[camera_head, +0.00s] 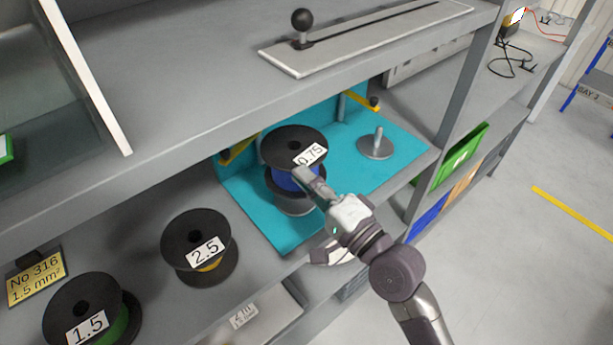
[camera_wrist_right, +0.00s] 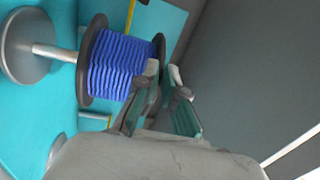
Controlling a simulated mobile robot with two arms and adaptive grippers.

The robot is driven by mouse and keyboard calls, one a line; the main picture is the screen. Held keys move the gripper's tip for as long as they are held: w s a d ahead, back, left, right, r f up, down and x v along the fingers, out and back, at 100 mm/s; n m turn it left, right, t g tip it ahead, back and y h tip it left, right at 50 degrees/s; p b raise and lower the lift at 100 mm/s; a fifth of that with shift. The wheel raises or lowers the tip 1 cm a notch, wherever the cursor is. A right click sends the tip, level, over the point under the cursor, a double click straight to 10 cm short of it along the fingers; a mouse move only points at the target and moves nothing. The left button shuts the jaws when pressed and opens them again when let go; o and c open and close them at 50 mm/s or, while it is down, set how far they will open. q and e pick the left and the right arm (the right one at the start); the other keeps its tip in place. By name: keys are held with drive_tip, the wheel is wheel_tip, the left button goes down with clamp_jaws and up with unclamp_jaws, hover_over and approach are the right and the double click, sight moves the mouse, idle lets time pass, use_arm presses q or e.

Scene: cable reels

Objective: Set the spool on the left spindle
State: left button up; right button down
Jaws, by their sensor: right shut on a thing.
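The spool (camera_head: 294,143) has black flanges, blue cable and a 0.75 label. My right gripper (camera_head: 312,180) is shut on its flange at the near right edge. In the right wrist view the spool (camera_wrist_right: 122,64) is held off the left spindle's round grey base (camera_wrist_right: 27,45). That spindle's rod (camera_wrist_right: 58,52) runs from the base to the spool's lower flange; whether its tip is inside the hole is hidden. In the head view the left spindle's base (camera_head: 295,207) shows just under the spool. The right spindle (camera_head: 377,147) stands empty. My left gripper is not in view.
Both spindles stand on a turquoise panel (camera_head: 400,160) inside a grey shelf. An upper shelf board (camera_head: 190,125) overhangs it. A 2.5 spool (camera_head: 190,235) and a 1.5 spool (camera_head: 82,300) stand to the left. A green bin (camera_head: 462,150) is at the right.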

drive_tip(key=shift+r, duration=0.1)
drive_tip(key=shift+f+b, duration=0.45)
drive_tip(key=shift+f, duration=0.15)
drive_tip(key=shift+f, duration=0.15)
idle(0.3)
drive_tip(key=shift+f+b, duration=1.1)
drive_tip(key=shift+f, duration=0.2)
drive_tip(key=shift+f, duration=0.15)
drive_tip(key=shift+f+b, duration=1.05)
drive_tip(key=shift+f, duration=0.1)
